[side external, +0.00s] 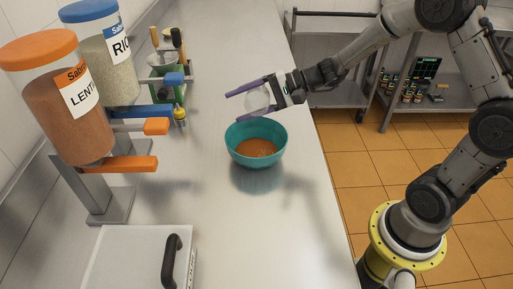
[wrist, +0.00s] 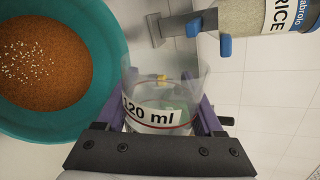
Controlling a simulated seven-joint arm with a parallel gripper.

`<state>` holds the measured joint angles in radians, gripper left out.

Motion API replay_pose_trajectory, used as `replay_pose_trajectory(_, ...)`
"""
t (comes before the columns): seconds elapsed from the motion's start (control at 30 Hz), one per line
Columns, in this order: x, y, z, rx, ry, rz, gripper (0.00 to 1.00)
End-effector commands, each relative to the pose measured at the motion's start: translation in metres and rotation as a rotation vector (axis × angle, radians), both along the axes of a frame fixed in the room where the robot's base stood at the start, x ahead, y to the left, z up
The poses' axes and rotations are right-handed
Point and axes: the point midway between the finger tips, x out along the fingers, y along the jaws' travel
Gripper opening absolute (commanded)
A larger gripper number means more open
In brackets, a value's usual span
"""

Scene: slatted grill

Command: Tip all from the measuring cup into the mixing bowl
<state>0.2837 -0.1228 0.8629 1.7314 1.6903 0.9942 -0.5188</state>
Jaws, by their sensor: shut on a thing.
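My gripper (side external: 236,101) is shut on the clear measuring cup (side external: 257,100) and holds it in the air above the far side of the bowl. In the wrist view, the gripper's purple fingers (wrist: 160,114) are on both sides of the cup (wrist: 157,92), which has a "120 ml" label and a red line. The cup looks tipped onto its side. I see no clear heap of grains in it. The teal mixing bowl (side external: 236,139) stands upright on the counter. It holds orange lentils (wrist: 45,62) with a few pale grains on top, also in the wrist view.
A lentil dispenser (side external: 60,115) and a rice dispenser (side external: 117,83) stand on the left. A green container with utensils (side external: 165,63) stands farther back. The steel counter (side external: 270,235) is clear around the bowl.

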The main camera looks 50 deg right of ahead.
Motion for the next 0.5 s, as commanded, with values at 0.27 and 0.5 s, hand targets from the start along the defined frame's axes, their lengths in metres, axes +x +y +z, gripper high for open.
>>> replay_pose_trajectory(0.27,0.001,0.0,0.003,0.05,0.038,-0.001,0.01)
replay_pose_trajectory(0.5,0.001,-0.001,0.012,0.283,0.238,0.001,0.01)
